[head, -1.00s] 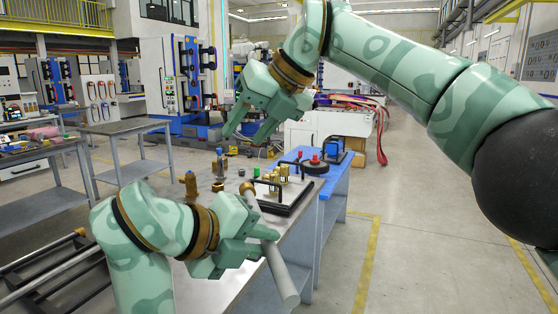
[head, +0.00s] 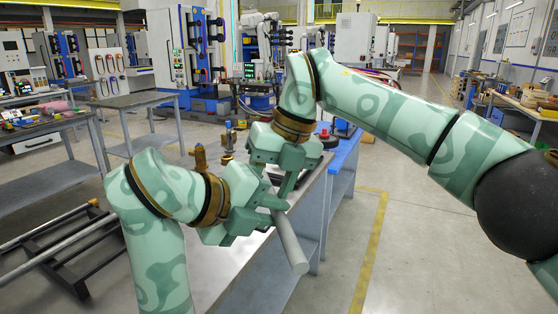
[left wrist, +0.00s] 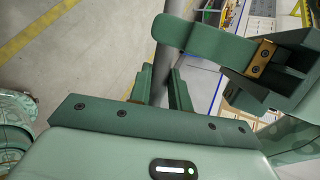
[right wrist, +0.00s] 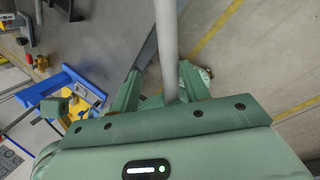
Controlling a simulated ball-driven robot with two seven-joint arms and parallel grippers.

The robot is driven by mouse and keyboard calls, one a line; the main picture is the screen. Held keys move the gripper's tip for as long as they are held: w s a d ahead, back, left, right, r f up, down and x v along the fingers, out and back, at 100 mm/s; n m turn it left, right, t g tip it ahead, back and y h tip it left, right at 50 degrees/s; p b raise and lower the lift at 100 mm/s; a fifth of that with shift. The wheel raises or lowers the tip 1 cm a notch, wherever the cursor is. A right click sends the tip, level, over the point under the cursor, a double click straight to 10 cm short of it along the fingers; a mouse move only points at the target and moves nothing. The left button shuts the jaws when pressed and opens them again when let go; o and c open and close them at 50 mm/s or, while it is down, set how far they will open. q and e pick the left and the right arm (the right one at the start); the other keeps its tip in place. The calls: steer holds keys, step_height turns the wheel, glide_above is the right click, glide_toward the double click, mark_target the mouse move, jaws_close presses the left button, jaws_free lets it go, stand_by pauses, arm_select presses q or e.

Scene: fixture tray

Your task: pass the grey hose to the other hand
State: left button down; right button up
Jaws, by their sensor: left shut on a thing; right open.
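The grey hose (head: 291,247) is a straight, smooth rod that slants down and right from my left gripper in the head view. My left gripper (head: 274,203) is shut on it; the hose also shows between its fingers in the left wrist view (left wrist: 163,76). My right gripper (head: 287,186) is right beside the left one, just above it in the head view. It is open, and in the right wrist view the hose (right wrist: 167,45) runs between its spread fingers (right wrist: 162,88). Whether a right finger touches the hose is unclear. The hose's upper end is hidden in the head view.
Below my arms is a grey worktable (head: 238,268) with a brass fitting (head: 200,157) and a blue-topped fitting (head: 228,137). A blue table (head: 343,160) adjoins its far right. Floor to the right is clear. A dark rack (head: 62,250) stands left.

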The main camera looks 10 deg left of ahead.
steer(key=shift+x, duration=0.8)
jaws_close()
arm_select(q)
steer(key=c, duration=1.2)
jaws_free()
arm_select(e)
steer(key=shift+s+a, duration=0.1)
